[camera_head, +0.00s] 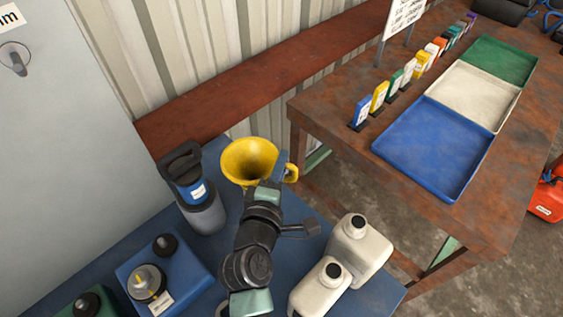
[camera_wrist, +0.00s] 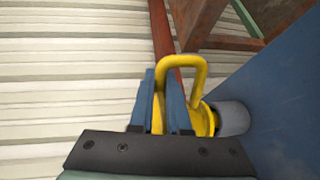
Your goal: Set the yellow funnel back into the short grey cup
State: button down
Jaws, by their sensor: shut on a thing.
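The yellow funnel (camera_head: 236,168) is in the upper middle of the head view, its wide mouth facing up. It also shows in the wrist view (camera_wrist: 208,122), with its handle loop standing out. My gripper (camera_head: 281,163) is at the funnel's right side. In the wrist view my gripper's blue fingers (camera_wrist: 163,100) are shut on the yellow handle. The short grey cup (camera_wrist: 234,119) shows just beyond the funnel, against the blue bench top. The funnel body is on the cup's side of my fingers; I cannot tell whether its spout is inside. The head view hides this cup.
Two white jugs (camera_head: 357,250) stand at front right. A rusty table (camera_head: 335,135) with trays lies to the right.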

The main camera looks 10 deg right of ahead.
jog(key=shift+f+b, duration=0.5)
jog(key=shift+f, duration=0.2)
jog(key=c, duration=0.8)
grip_release()
